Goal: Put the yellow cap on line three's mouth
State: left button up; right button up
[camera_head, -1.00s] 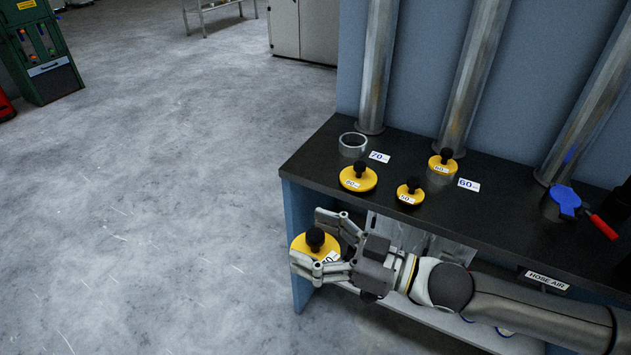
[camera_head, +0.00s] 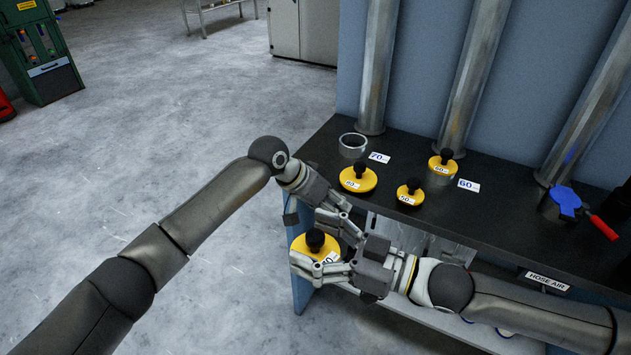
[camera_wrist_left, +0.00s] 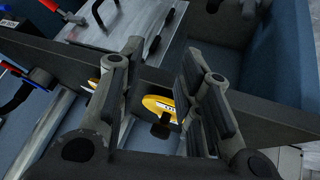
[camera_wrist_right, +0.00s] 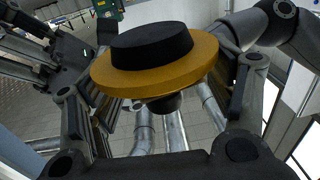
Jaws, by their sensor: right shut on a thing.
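My right gripper (camera_head: 325,262) is shut on a yellow cap (camera_head: 316,246) with a black knob, off the bench's left front corner. In the right wrist view this cap (camera_wrist_right: 200,65) fills the space between the fingers, with a black round plug on one face. My left gripper (camera_head: 338,203) is just above the right one, beside the bench edge. The left wrist view shows its fingers (camera_wrist_left: 150,85) apart, with a yellow cap (camera_wrist_left: 153,103) beyond; I cannot tell which cap. An open grey collar (camera_head: 352,146) stands by the "70" label (camera_head: 379,157).
Two loose yellow caps, one larger (camera_head: 362,184) and one smaller (camera_head: 412,198), lie on the dark bench (camera_head: 490,215). Another yellow cap (camera_head: 446,170) sits on the collar by the "60" label (camera_head: 469,185). A blue cap (camera_head: 566,203) and red handle (camera_head: 604,228) are at right.

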pick_arm(q)
jog(key=s+d+r+m+g+y, duration=0.15)
jog(key=s+r+m, duration=0.4)
jog(key=r, duration=0.75)
notch_tip(320, 180, up, 8)
jog(key=m+y, duration=0.2)
jog(key=y, duration=0.3)
send_over(315, 235)
jog(key=shift+f+g, duration=0.15)
jog(key=shift+g, duration=0.3)
notch_tip(315, 235, down, 11)
jog(key=shift+c, duration=0.5)
jog(key=c, duration=0.5)
grip_shut()
pick_arm(e)
jog(key=o, duration=1.2)
jog(key=shift+c, duration=0.2)
